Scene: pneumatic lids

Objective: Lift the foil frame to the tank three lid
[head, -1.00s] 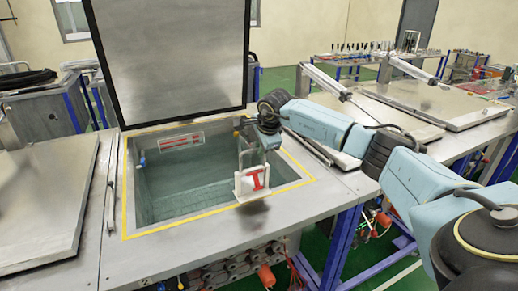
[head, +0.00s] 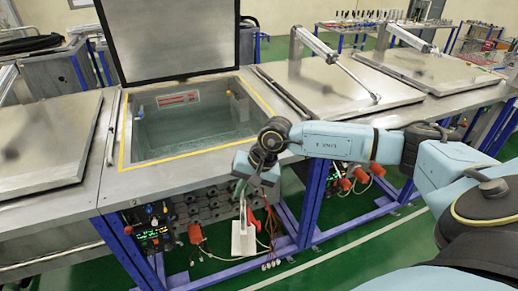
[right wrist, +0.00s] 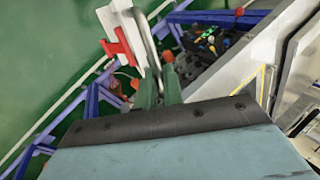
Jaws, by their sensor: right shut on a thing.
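My right gripper (head: 242,186) is shut on the foil frame (head: 243,238), a white frame with a handle. The frame hangs below the gripper, in front of the bench and below its top edge. In the right wrist view the white frame (right wrist: 131,38) with its red part stands between the green fingers (right wrist: 160,88). A raised lid (head: 170,35) stands upright behind an open tank (head: 190,128). Closed lids lie to the right (head: 335,85), far right (head: 435,66) and left (head: 40,132). No lid number is readable. My left gripper is not in view.
Blue bench legs (head: 320,205), cables and orange-red fittings (head: 196,235) lie close behind the hanging frame. A control box (head: 150,228) is below the bench at the left. Lid cylinders (head: 315,45) stick up at the right. Green floor in front is free.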

